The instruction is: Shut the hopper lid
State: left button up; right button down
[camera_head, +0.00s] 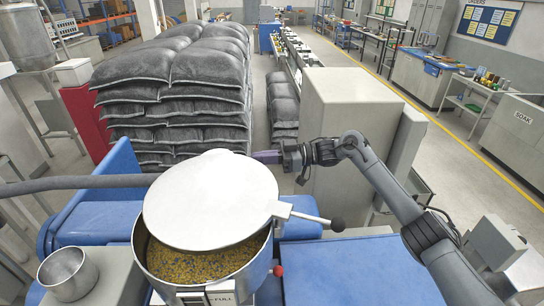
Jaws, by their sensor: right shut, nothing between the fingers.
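The hopper (263,268) is a round metal bin at the front centre, holding yellow and dark granules. Its lid (207,200) is a pale round plate lying across the rear of the opening. A crescent at the front is uncovered, with granules showing. A bar with a black knob (337,224) sticks out to the right beside the lid. My right gripper (266,157) comes in from the right and is shut and empty, beyond the lid's right rear edge and apart from the knob. My left gripper is not in view.
A metal cup (65,272) stands left of the hopper. A red knob (278,270) sits at the hopper's right rim. A blue surface (355,270) lies to the right. Stacked grey sacks (175,90) and a beige cabinet (345,115) stand behind.

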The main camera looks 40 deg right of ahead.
aim_at(236, 164)
jog(key=a, duration=0.1)
jog(key=w+a, duration=0.1)
jog(key=a, duration=0.1)
jog(key=a+p, duration=0.1)
jog(key=a, duration=0.1)
jog(key=shift+w, duration=0.4)
jog(key=shift+w+a, duration=0.2)
jog(key=shift+a, duration=1.05)
jog(key=shift+w+d, duration=0.1)
jog(key=shift+d, duration=0.05)
